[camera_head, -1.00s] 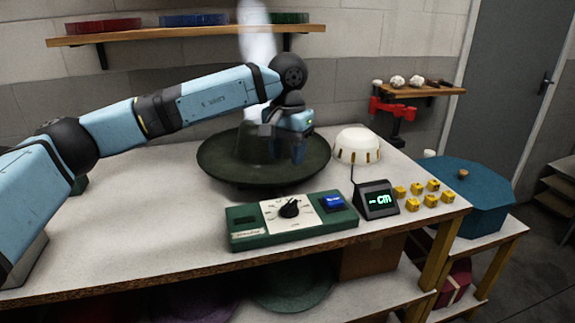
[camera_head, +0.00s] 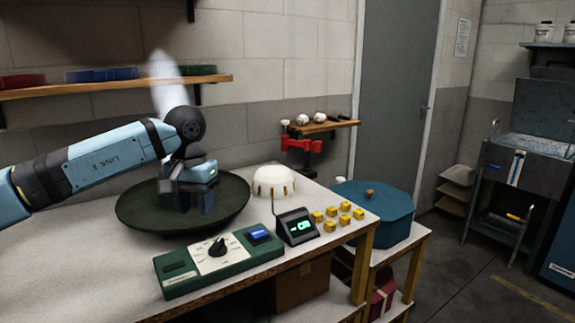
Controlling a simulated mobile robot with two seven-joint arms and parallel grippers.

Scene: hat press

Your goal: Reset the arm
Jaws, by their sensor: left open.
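My left gripper (camera_head: 194,205) reaches in from the left, pointing down, with its blue fingers apart. It is over the middle of a wide, dark green, round, hat-like piece (camera_head: 137,210) on the workbench (camera_head: 70,262). The gripper and arm cover much of that piece's middle, and I cannot tell whether the fingers touch it. No object shows between the fingers. My right gripper is out of view.
A green control box (camera_head: 180,280) with a dial stands in front, beside a small display (camera_head: 296,227). Several yellow cubes (camera_head: 331,226) and a white dome (camera_head: 273,180) are nearby. A blue lidded box (camera_head: 385,212) stands right. White vapour (camera_head: 165,80) rises behind the arm.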

